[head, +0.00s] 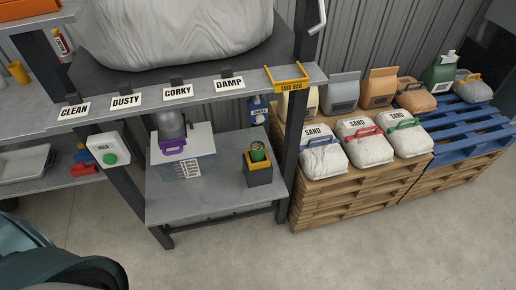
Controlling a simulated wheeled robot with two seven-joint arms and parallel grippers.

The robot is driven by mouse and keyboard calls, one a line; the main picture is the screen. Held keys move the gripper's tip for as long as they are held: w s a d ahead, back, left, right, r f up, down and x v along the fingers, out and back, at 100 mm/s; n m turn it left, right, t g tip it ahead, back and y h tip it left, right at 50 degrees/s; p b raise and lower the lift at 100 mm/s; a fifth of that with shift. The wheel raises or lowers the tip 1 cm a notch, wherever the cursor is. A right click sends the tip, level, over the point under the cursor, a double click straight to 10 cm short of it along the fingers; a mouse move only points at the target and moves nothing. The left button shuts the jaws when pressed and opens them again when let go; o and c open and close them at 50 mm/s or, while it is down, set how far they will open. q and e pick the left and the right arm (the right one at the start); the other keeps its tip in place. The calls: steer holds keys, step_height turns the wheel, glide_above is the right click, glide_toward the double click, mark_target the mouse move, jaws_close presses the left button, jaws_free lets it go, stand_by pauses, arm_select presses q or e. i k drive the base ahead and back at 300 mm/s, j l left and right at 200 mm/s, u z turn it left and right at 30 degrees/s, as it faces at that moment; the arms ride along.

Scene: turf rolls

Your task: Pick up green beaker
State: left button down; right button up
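A small green cup-like thing (258,151), the likeliest green beaker, stands in a dark grey box with a yellow rim (258,175). The box sits at the right of the lower grey bench top (205,198). The cup's lower part is hidden by the box, and something brownish shows at its top. Neither of my grippers is in view.
A white box (188,145) with a purple-based grey device (171,128) stands left of it. The upper shelf (180,92) with CLEAN, DUSTY, CORKY and DAMP labels overhangs the bench. Dark posts flank it. Sand bags (323,150) lie on pallets at right.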

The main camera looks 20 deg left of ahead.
mark_target(257, 147)
steer(key=i, duration=1.3)
steer(key=u, duration=1.65)
